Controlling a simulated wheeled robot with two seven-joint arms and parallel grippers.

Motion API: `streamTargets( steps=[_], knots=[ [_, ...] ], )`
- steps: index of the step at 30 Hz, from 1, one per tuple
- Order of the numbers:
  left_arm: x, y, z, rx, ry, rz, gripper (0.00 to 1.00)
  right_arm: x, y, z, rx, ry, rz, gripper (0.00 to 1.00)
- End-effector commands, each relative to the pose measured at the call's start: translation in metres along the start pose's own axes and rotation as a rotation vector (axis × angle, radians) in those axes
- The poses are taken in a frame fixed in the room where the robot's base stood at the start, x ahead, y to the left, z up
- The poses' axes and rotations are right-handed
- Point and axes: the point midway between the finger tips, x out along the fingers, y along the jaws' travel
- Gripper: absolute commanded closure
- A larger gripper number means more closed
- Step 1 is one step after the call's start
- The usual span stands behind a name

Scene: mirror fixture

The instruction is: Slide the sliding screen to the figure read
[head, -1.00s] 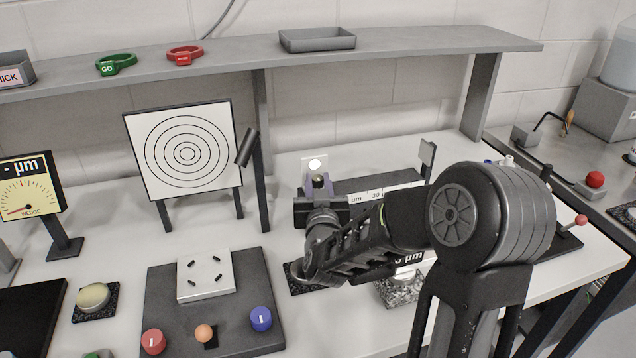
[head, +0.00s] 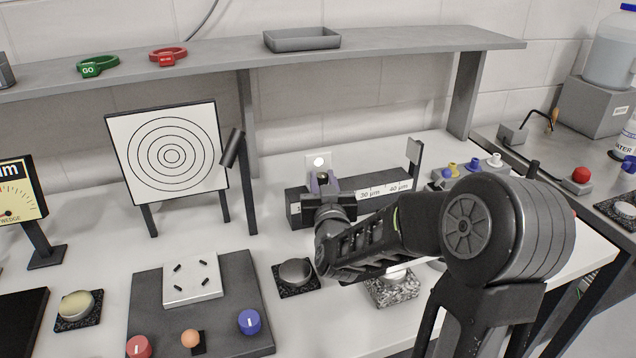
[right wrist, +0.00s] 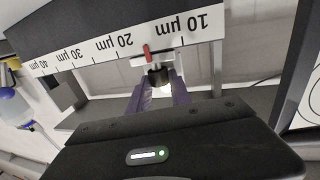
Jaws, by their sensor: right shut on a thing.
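The sliding screen (head: 319,161) is a small white card with a bright spot, upright on a dark rail (head: 294,207) with a white µm scale (head: 385,190). My right gripper (head: 322,182) is shut on the screen's dark knob, which shows in the right wrist view (right wrist: 158,78). There the scale appears upside down, and the red pointer (right wrist: 147,52) stands between the 10 and 20 µm marks, near the middle. My left gripper is not in view.
A board with concentric rings (head: 165,195) stands left of the rail. A grey plate (head: 240,300) with red and blue knobs lies in front. A small mirror-like panel (head: 414,152) stands at the rail's right end. My right arm hides part of the table.

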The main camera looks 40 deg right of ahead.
Motion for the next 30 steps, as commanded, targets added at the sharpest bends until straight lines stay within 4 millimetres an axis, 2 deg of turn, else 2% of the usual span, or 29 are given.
streamTargets(
  steps=[1,9,19,23,29,30],
  knots=[
    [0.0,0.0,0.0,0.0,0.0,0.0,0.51,0.0,-0.001,-0.001,0.0,0.001,-0.002,0.74],
    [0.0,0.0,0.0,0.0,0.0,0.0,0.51,0.0,-0.001,-0.001,0.0,0.0,-0.002,0.53],
    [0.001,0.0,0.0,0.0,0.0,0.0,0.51,-0.004,-0.001,0.0,0.001,-0.001,-0.002,0.53],
    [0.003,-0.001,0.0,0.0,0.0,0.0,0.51,-0.016,-0.001,0.001,0.002,-0.001,-0.003,0.53],
    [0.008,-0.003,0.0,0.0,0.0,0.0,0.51,-0.052,-0.001,0.0,0.002,0.001,-0.003,0.53],
    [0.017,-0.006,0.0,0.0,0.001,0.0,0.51,-0.056,-0.001,0.005,0.003,0.004,0.0,0.53]
  ],
)
